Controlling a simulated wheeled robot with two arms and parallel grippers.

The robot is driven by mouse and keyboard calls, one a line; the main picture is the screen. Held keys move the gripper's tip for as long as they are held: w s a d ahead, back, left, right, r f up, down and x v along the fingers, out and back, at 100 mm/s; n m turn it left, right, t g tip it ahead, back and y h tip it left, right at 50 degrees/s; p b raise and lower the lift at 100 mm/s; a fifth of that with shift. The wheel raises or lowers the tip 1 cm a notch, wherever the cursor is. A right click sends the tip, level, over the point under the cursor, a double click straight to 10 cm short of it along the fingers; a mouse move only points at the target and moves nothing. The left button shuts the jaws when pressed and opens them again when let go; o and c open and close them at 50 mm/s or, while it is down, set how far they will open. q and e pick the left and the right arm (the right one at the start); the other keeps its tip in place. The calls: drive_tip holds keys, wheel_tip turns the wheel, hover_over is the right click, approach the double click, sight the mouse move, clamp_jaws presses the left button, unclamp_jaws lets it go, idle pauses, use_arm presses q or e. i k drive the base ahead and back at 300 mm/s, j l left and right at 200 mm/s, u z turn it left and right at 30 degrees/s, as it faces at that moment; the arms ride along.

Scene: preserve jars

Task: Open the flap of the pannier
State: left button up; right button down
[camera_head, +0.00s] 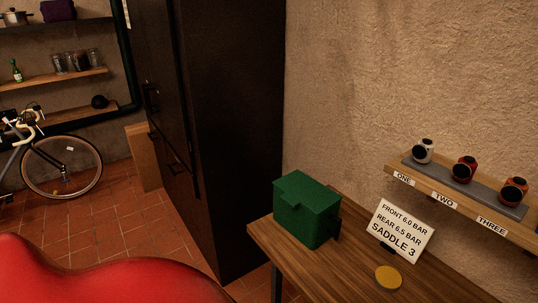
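The green pannier (300,218) stands upright on the left end of the wooden table (345,264). Its top is covered by a green flap (306,189) that looks shut, with a tab hanging over the front side. A dark part sits on the pannier's right side; its detail is too small to tell. The inside of the pannier is hidden. Neither of my grippers shows in this view.
A white sign (400,231) and a yellow disc (388,277) are on the table right of the pannier. A wall shelf (455,186) with three small objects is at right. A tall dark cabinet (235,120) stands behind. A bicycle (60,165) is far left.

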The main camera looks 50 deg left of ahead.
sight(298, 187)
drive_tip(key=j+u, duration=0.15)
drive_tip(key=u, duration=1.2)
drive_tip(key=i+j+u, duration=0.2)
drive_tip(key=i+j, duration=0.15)
drive_tip(key=j, duration=0.15)
